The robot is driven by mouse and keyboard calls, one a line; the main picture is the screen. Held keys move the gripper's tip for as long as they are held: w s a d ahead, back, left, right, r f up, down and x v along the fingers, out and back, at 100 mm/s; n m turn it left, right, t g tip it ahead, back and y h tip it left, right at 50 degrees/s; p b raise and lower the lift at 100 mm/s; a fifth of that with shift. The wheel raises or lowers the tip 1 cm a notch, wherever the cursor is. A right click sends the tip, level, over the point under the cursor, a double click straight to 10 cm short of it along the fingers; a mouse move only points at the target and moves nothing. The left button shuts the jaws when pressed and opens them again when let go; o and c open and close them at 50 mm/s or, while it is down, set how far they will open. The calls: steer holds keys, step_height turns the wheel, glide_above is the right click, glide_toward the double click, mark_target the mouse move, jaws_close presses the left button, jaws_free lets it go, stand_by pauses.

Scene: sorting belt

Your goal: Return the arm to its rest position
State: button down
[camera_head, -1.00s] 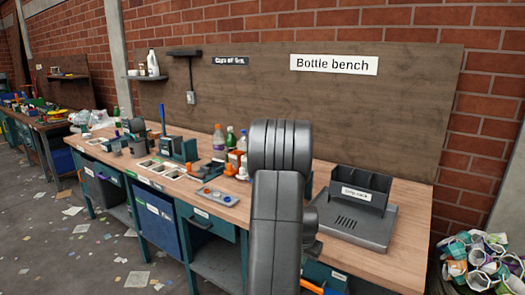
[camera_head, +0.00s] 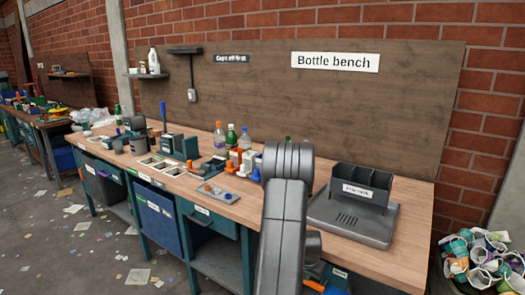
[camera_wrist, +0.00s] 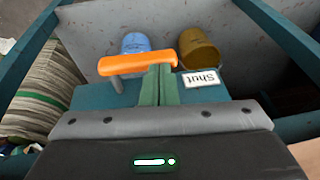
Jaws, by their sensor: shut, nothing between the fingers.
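My arm (camera_head: 285,225) stands in front of the bottle bench in the head view and hides part of its front. My gripper (camera_wrist: 158,72) shows in the wrist view with its two greenish fingers together and nothing between them. An orange handle (camera_wrist: 130,65) lies just past the fingertips, beside a white label reading "Shut" (camera_wrist: 201,80). I cannot tell whether the fingers touch the handle. My gripper is hidden behind my arm in the head view.
The bench top (camera_head: 400,235) carries a dark rack (camera_head: 355,205) at right and several bottles (camera_head: 232,135) left of my arm. A blue bucket (camera_wrist: 136,42) and a yellow-brown bucket (camera_wrist: 198,48) lie beyond the handle. A full bin (camera_head: 480,262) stands at right.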

steer(key=shift+r, duration=0.1)
steer(key=w+a+r+v, duration=0.1)
steer(key=w+a+v, duration=0.15)
steer(key=v, duration=1.05)
steer(key=w+d+f, duration=0.2)
steer(key=d+f, duration=0.1)
steer(key=f, duration=1.1)
steer(key=d+p+v, duration=0.3)
steer(key=p+v, duration=0.2)
steer(key=v, duration=1)
steer(key=shift+s+r, duration=0.25)
steer(key=shift+r, duration=0.2)
steer(key=shift+d, duration=0.1)
